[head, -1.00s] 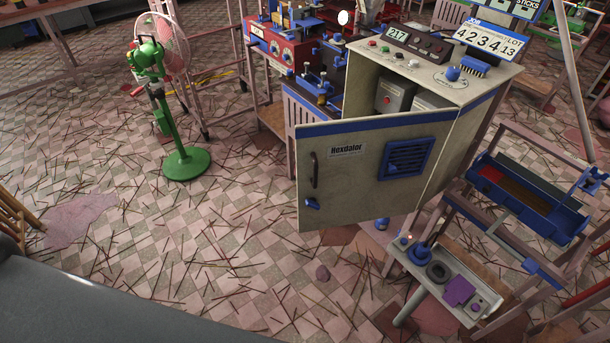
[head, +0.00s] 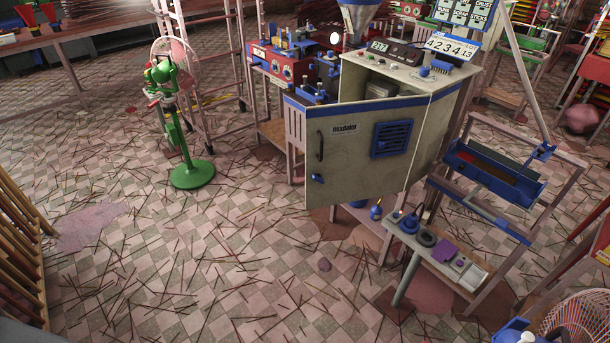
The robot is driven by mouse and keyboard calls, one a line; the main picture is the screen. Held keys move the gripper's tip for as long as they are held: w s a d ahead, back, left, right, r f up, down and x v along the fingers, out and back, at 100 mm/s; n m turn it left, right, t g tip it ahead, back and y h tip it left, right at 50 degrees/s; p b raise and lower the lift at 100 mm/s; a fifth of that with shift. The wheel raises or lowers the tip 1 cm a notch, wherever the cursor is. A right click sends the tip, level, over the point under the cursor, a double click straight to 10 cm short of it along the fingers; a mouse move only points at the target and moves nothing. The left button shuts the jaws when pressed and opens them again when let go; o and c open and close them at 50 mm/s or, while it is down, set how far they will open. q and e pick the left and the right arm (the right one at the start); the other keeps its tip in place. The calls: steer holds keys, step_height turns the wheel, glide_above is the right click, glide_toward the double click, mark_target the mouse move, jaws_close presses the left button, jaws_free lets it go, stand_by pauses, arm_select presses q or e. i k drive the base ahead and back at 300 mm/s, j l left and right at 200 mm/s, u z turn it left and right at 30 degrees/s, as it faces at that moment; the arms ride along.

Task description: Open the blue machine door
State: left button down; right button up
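The blue machine is a beige cabinet (head: 433,137) with blue trim, a control panel on top and a number sign behind it. Its door (head: 350,165) stands swung wide open towards the left front. The door has a dark vertical handle (head: 320,147) near its left edge, a blue latch (head: 317,178) below it and a blue vent grille (head: 391,138). The cabinet's interior (head: 385,88) shows partly above the door's top edge; the rest is hidden behind the door. Neither of my grippers is in view.
A green fan (head: 191,173) stands left of the machine. A small tray (head: 424,258) and a blue trough (head: 492,175) on a frame are at the right. A wooden rack (head: 15,240) is at the left edge. The stick-strewn tiled floor in front is largely open.

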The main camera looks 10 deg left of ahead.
mark_target(338, 137)
steer(key=k+z, duration=0.1)
steer(key=k, duration=0.3)
steer(key=z, duration=4.15)
steer(key=k+j, duration=0.3)
steer(key=k, duration=0.2)
steer(key=k+j, duration=0.3)
steer(key=k, duration=0.15)
steer(key=k+j, duration=0.3)
steer(key=k, duration=0.2)
steer(key=k+j, duration=0.3)
steer(key=k, duration=0.15)
steer(key=k+j, duration=0.35)
steer(key=k, duration=0.15)
steer(key=k+j, duration=0.3)
steer(key=k, duration=0.2)
